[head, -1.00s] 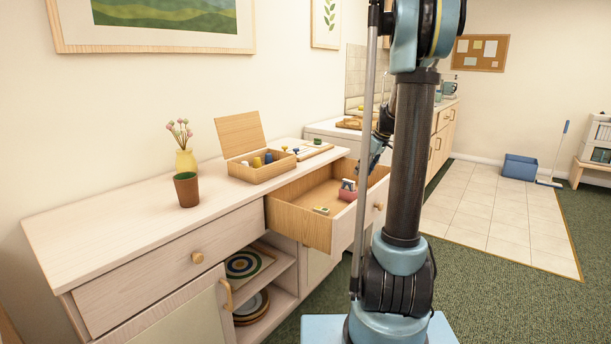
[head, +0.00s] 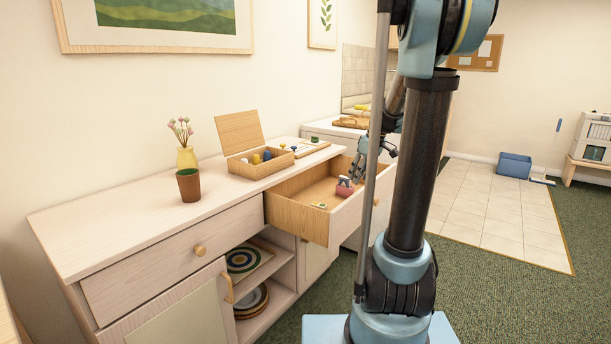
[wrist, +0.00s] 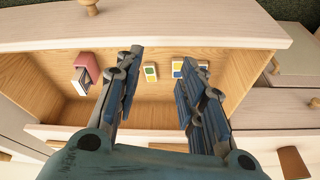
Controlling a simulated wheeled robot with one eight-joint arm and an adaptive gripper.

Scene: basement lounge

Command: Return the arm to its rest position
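My gripper (wrist: 162,62) is open in the wrist view, its two dark fingers wide apart with nothing held between them. In the head view, my gripper (head: 358,168) hangs over the far end of the open drawer (head: 289,215), just above a pink container (head: 344,190). My own arm column hides part of the arm behind it. In the wrist view the pink container (wrist: 87,74) lies at the left of the drawer floor. Several small coloured cards lie there, including a green and yellow one (wrist: 151,71) seen between the fingers.
An open wooden box (head: 262,168), a brown cup (head: 189,185) and a yellow vase (head: 187,158) stand on the sideboard (head: 110,220). The pulled-out drawer juts toward my arm. Tiled floor (head: 490,215) lies clear at right.

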